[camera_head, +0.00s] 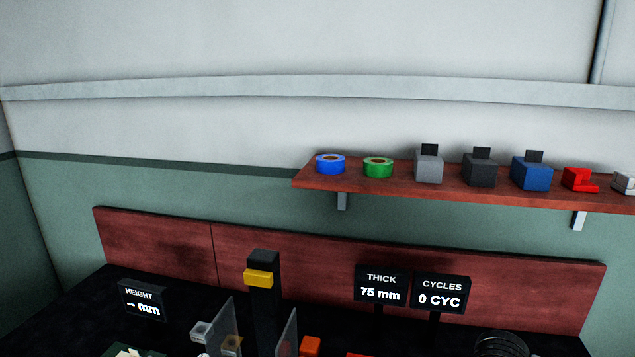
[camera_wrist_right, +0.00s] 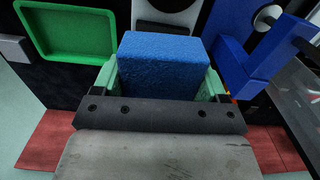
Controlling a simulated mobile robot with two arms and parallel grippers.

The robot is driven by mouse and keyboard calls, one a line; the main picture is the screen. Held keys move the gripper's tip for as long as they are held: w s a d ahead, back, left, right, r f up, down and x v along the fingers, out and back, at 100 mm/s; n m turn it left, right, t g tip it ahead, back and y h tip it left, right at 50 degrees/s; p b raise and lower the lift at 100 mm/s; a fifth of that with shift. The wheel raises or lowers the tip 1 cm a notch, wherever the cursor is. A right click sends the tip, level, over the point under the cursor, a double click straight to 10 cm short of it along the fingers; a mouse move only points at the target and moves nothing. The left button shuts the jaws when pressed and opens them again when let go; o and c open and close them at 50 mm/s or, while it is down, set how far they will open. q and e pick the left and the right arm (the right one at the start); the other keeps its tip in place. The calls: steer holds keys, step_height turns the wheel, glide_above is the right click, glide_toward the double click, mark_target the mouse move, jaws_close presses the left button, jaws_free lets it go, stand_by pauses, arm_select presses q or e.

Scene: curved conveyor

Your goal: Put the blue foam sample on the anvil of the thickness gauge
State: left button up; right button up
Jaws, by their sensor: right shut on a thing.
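The blue foam sample (camera_wrist_right: 165,62) is a rough-surfaced block in the right wrist view. My right gripper (camera_wrist_right: 160,82) is shut on it, with a pale green finger on each side. The black display reading THICK 75 mm (camera_head: 381,284) stands at the back of the bench in the head view. I cannot make out the thickness gauge's anvil for certain. A white and dark part (camera_wrist_right: 165,14) shows just beyond the foam in the wrist view. My left gripper is in neither view.
In the wrist view, a green tray (camera_wrist_right: 30,42) lies left and a blue block-like fixture (camera_wrist_right: 238,68) right. In the head view, a HEIGHT display (camera_head: 142,299), a CYCLES display (camera_head: 440,292), a black post (camera_head: 265,303) and clear panels (camera_head: 224,328) stand below a wall shelf (camera_head: 455,193).

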steer(key=a+f, duration=0.1)
steer(key=a+f+b, duration=0.1)
steer(key=shift+w+a+n, duration=0.15)
steer(key=shift+a+n, duration=0.25)
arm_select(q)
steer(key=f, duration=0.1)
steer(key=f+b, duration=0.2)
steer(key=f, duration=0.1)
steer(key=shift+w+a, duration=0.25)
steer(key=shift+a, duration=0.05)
arm_select(e)
steer(key=shift+s+a+f+n, duration=0.25)
steer(key=shift+s+a, duration=0.2)
steer(key=shift+s+a+f+n, duration=0.2)
steer(key=shift+s+a+n, duration=0.05)
steer(key=shift+s+a, duration=0.2)
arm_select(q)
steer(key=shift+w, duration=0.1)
